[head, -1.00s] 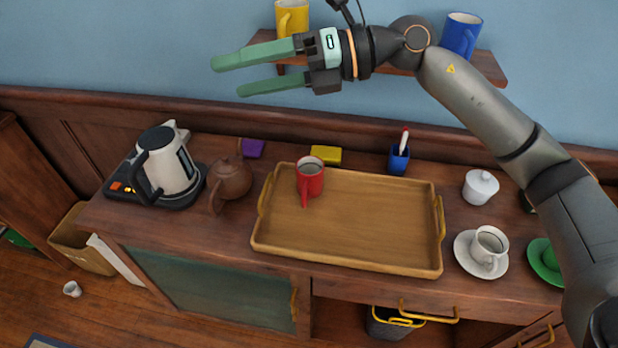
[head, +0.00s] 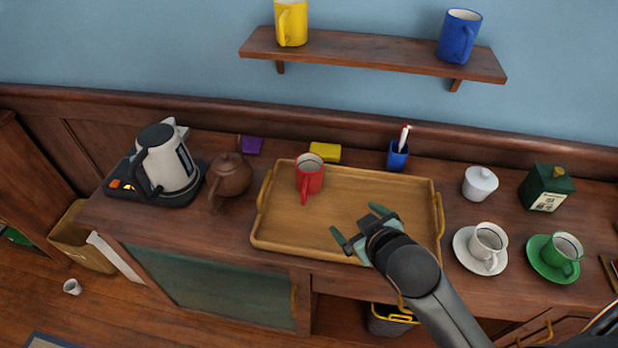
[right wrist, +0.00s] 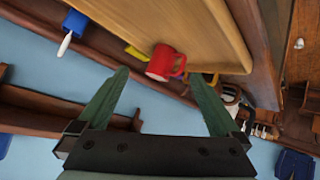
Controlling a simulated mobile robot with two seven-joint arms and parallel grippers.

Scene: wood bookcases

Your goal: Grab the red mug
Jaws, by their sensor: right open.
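The red mug (head: 309,178) stands upright at the back left of the wooden tray (head: 350,235), its handle toward the front. My right gripper (head: 358,226) is over the front right part of the tray, to the right of and nearer than the mug, with its fingers apart and empty. In the right wrist view the red mug (right wrist: 165,63) shows ahead of the spread green fingers of the right gripper (right wrist: 163,88), apart from them. My left gripper is not in view.
A brown teapot (head: 231,178) and a kettle (head: 166,165) stand left of the tray. A white cup on a saucer (head: 487,246) and a green cup (head: 562,252) stand right. A shelf (head: 370,56) holds yellow and blue mugs. The tray's middle is clear.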

